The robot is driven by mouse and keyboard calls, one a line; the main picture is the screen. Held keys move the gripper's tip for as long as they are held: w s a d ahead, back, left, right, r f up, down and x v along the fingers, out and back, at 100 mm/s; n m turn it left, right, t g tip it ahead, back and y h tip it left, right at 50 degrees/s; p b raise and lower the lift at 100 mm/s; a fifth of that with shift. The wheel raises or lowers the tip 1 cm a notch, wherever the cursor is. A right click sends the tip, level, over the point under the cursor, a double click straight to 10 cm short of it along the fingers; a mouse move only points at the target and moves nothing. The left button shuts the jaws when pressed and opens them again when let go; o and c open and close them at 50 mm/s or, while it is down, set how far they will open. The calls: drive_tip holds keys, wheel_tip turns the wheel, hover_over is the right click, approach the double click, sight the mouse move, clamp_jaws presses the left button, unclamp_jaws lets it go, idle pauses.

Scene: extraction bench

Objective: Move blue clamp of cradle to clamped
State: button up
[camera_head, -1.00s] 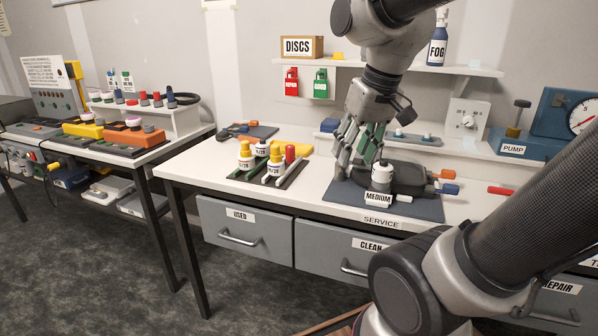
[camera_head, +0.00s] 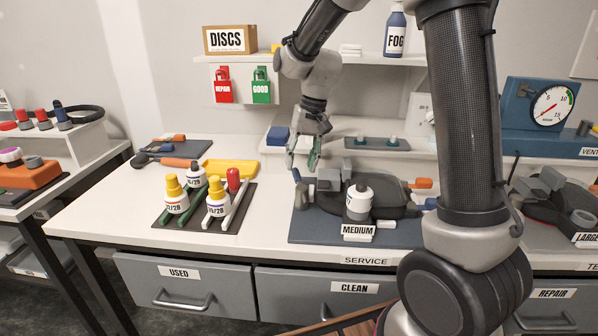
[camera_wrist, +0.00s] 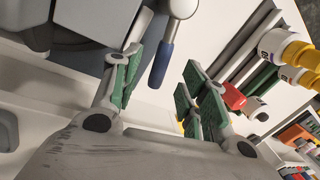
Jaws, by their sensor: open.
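The cradle (camera_head: 385,197) is a dark body labelled MEDIUM on a blue-grey mat, with grey blocks and a white, dark-banded bottle (camera_head: 358,198). A blue-tipped lever (camera_head: 297,176) stands at its left end; the wrist view shows a blue handle (camera_wrist: 162,63) on a grey lever. Another blue handle (camera_head: 430,203) and an orange one (camera_head: 421,183) stick out at the right; which blue one is the named clamp I cannot tell. My gripper (camera_head: 303,160) is open and empty, with green pads, just above the left lever. In the wrist view my gripper (camera_wrist: 160,92) has the blue handle beyond its fingers, apart from them.
A low shelf (camera_head: 400,150) runs behind the cradle. Another cradle (camera_head: 560,205), labelled LARGE, is at the right.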

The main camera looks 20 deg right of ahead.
sight(298, 173)
drive_tip(key=shift+a+f, duration=0.2)
drive_tip(key=shift+f, duration=0.7)
drive_tip(key=shift+a+f, duration=0.15)
drive_tip(key=shift+f, duration=0.75)
drive_tip(key=shift+c, duration=0.4)
clamp_jaws()
